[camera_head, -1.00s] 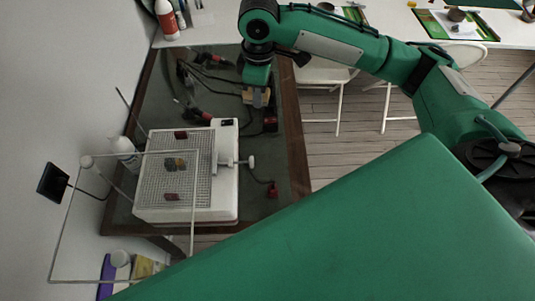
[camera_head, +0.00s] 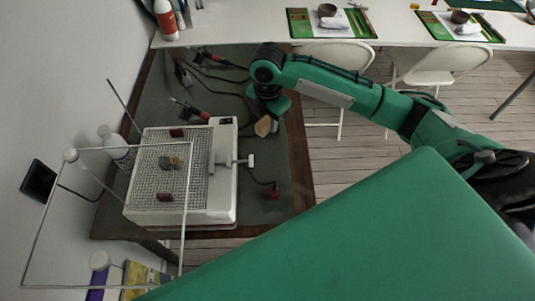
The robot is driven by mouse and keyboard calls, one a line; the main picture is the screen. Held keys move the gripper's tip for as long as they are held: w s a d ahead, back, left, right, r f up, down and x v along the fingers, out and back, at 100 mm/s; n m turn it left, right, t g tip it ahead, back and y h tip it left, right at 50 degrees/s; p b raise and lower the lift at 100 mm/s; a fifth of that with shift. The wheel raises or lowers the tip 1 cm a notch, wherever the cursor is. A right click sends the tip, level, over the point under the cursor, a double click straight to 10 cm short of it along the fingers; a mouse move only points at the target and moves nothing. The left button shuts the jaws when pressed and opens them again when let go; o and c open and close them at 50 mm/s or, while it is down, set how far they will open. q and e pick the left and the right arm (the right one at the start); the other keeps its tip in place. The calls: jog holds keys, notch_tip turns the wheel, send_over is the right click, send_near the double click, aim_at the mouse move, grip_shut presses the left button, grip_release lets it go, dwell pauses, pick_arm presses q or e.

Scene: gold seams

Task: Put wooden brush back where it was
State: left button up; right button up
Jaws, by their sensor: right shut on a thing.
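My right arm reaches in from the right over the dark-topped table (camera_head: 258,215). My right gripper (camera_head: 270,118) points down above the table's right part, just beyond the white machine's upper right corner. It is shut on the wooden brush (camera_head: 263,126), which shows as a small tan block at the fingertips. The gripper hides part of the brush, and I cannot tell whether it touches the tabletop. My left gripper is not in view.
A white machine (camera_head: 225,203) with a wire grid stands on the table, a thin frame before it. Cabled tools (camera_head: 190,110) lie behind, a red item (camera_head: 274,191) to the right. A white bottle (camera_head: 118,150) stands left.

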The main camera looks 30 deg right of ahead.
aim_at(268, 130)
notch_tip(268, 130, down, 16)
jog(key=shift+r+p, duration=0.1)
jog(key=shift+p, duration=0.5)
jog(key=o, duration=0.9)
jog(key=shift+f, duration=0.2)
jog(key=shift+o, duration=0.2)
notch_tip(268, 130, up, 12)
jog(key=shift+r+b, duration=0.2)
jog(key=shift+b, duration=0.25)
jog(key=shift+f, duration=0.1)
